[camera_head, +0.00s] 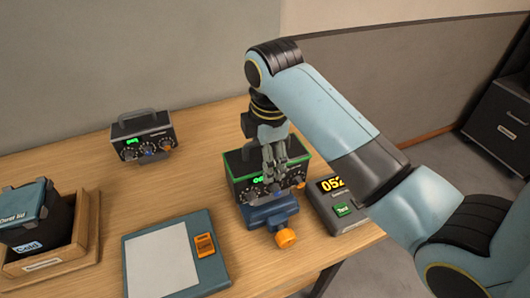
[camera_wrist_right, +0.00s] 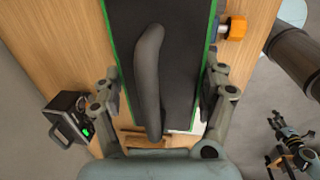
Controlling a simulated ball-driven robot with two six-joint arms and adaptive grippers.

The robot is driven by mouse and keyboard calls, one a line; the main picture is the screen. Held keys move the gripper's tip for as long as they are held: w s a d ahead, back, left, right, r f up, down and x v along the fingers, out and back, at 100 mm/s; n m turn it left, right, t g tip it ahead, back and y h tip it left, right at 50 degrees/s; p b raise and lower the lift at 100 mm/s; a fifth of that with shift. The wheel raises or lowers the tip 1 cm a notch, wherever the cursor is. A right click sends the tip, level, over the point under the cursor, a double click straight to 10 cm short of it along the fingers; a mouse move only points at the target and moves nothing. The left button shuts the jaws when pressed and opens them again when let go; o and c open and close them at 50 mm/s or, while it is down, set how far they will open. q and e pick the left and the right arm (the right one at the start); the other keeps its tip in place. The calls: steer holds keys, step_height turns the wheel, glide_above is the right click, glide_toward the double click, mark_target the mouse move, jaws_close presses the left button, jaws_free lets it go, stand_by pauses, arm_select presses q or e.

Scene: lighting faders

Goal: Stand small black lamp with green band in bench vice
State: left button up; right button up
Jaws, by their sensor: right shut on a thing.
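The black lamp with a green band (camera_head: 236,164) is a boxy unit with dials, a green readout and a top handle. It looks upright at the blue bench vice (camera_head: 268,214), whose orange knob (camera_head: 286,238) faces front. Whether its base is between the jaws or just above them is hidden. My right gripper (camera_head: 278,168) reaches down from above and is shut on the lamp. In the right wrist view its fingers (camera_wrist_right: 163,88) flank the lamp's top and handle (camera_wrist_right: 149,80). My left gripper (camera_wrist_right: 291,142) seems to show small at lower right there; its opening is unclear.
A similar black unit without green band (camera_head: 145,137) stands at the back left. A tablet-like pad (camera_head: 165,262), a wooden tray (camera_head: 85,235) with a dark bin (camera_head: 38,222), and a display box (camera_head: 339,205) surround the vice. The table's right edge is close.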

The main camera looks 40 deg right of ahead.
steer(key=shift+f, duration=1.55)
stand_by(1.0)
steer(key=o, duration=1.3)
steer(key=shift+c, duration=0.2)
steer(key=o, duration=0.4)
steer(key=shift+s+f, duration=0.1)
steer(key=shift+f, duration=0.05)
steer(key=shift+r, duration=4.1)
steer(key=shift+f, duration=0.1)
